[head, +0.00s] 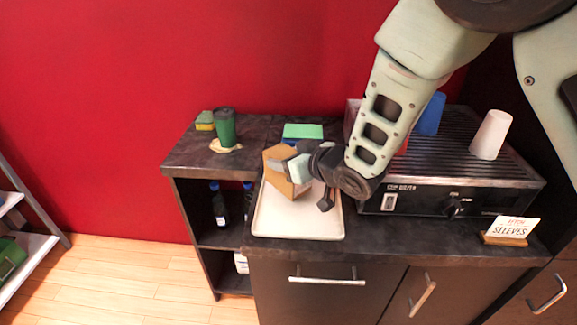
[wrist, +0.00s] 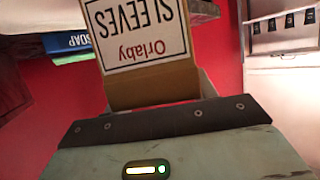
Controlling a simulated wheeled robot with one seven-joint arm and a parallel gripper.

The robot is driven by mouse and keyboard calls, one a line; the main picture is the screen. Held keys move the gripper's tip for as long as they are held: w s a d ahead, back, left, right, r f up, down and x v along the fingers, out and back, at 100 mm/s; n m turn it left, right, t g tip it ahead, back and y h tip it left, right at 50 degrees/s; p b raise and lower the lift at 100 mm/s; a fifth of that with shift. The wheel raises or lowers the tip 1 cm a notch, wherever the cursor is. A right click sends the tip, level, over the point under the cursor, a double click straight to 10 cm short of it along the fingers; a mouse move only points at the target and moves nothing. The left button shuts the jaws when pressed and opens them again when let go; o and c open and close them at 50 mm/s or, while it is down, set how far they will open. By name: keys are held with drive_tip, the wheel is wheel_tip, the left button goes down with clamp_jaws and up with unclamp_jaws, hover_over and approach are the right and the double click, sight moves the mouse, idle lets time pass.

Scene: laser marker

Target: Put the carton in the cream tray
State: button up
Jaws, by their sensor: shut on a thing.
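The carton (head: 282,170) is a brown cardboard box. In the wrist view the carton (wrist: 140,45) shows a white label reading "Orlaby SLEEVES", upside down. My gripper (head: 300,170) is shut on the carton and holds it tilted over the back part of the cream tray. The cream tray (head: 296,222) lies on the dark counter and its front part is bare. I cannot tell whether the carton touches the tray. The fingertips are hidden in the wrist view behind my gripper's body.
A grill-like machine (head: 450,185) with cups on top stands right of the tray. A green cup (head: 225,128) and a sponge (head: 205,121) are at the back left. A green box (head: 303,131) lies behind the tray.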

drive_tip(key=shift+f, duration=1.35)
drive_tip(key=shift+f, duration=0.2)
drive_tip(key=o, duration=1.1)
drive_tip(key=shift+r, duration=0.15)
